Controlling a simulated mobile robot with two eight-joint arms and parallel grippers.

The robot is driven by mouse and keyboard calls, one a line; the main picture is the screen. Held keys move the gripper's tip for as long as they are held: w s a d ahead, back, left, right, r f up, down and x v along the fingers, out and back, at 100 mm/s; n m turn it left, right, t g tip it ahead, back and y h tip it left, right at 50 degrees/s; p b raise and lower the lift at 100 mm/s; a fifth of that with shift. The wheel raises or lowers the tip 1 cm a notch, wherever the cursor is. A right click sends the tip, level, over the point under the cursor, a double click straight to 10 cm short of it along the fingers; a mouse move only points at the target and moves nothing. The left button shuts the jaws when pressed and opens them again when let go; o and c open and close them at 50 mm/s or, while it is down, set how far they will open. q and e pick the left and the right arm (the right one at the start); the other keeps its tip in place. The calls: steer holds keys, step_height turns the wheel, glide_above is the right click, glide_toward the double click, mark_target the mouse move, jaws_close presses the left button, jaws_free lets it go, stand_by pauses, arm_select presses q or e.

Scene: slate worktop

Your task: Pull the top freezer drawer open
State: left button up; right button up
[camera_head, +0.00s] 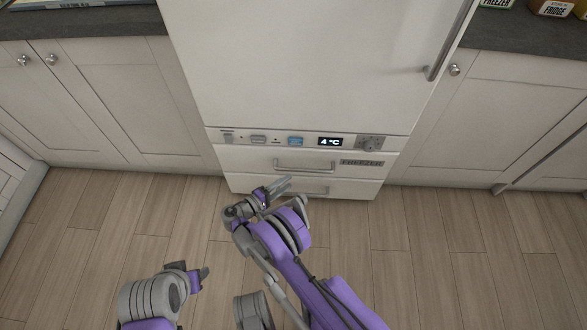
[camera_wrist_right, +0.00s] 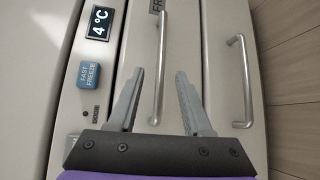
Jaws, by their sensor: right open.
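The top freezer drawer (camera_head: 248,161) is a white front below the fridge's control strip, and it sits shut. Its grey bar handle (camera_head: 305,167) also shows upright in the right wrist view (camera_wrist_right: 161,62). My right gripper (camera_head: 285,187) is open and empty, just in front of the freezer. In the right wrist view its fingers (camera_wrist_right: 159,98) lie to either side of the top handle's near end; I cannot tell how far the handle is from them. My left gripper (camera_head: 202,275) is low at the left, away from the freezer; its jaw opening is unclear.
A lower drawer handle (camera_wrist_right: 241,80) lies right of the top one in the wrist view. The control strip has a 4 °C display (camera_head: 330,142) and a knob (camera_head: 370,143). White cabinets (camera_head: 120,95) flank the fridge. The wooden floor (camera_head: 430,260) is clear.

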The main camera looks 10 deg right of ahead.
mark_target(306, 170)
steer(key=b+x, duration=0.2)
steer(key=x, duration=0.8)
steer(key=shift+w+d+f, duration=0.15)
steer(key=shift+w+d, duration=0.05)
steer(key=shift+d, duration=0.05)
jaws_close()
stand_by(1.1)
